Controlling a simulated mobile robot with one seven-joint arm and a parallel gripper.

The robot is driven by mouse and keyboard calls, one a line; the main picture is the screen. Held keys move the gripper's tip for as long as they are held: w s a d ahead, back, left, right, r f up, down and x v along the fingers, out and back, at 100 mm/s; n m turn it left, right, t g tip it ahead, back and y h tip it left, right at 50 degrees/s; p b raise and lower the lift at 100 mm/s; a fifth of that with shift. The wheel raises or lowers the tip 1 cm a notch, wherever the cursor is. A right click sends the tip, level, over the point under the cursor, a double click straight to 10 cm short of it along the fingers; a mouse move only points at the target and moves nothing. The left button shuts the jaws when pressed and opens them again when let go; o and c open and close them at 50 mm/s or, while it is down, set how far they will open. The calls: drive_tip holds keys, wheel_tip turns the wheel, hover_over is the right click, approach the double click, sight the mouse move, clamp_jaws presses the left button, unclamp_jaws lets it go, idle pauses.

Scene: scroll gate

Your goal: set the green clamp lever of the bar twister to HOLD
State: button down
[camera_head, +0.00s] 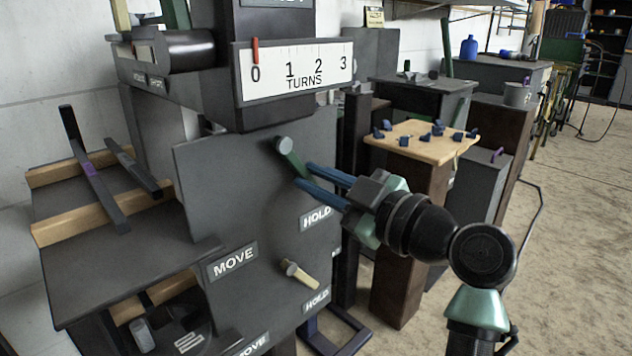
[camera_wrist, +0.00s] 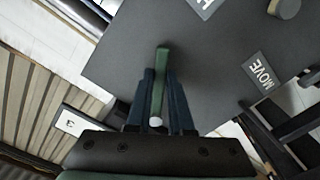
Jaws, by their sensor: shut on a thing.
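The green clamp lever (camera_head: 291,160) is on the dark grey front panel of the bar twister (camera_head: 240,180). In the head view it slants down and right from its pale round end, towards the upper HOLD label (camera_head: 317,217). The upper MOVE label (camera_head: 233,260) is lower left. My gripper (camera_head: 304,174) reaches in from the right, its blue fingers shut on the lever. In the wrist view the lever (camera_wrist: 162,75) lies between the two fingers, its pale end (camera_wrist: 155,121) near the palm. The fingers hide part of the lever in the head view.
A cream lever (camera_head: 300,275) sits lower on the panel, with its own HOLD label (camera_head: 317,300) below right. A turns scale (camera_head: 293,72) is above, its red pointer at 0. A wooden-topped stand (camera_head: 410,150) with blue pieces is behind my gripper. Floor is open at right.

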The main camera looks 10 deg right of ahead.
drive_tip(key=c, duration=0.8)
unclamp_jaws()
drive_tip(key=p+v, duration=0.3)
drive_tip(key=v, duration=1)
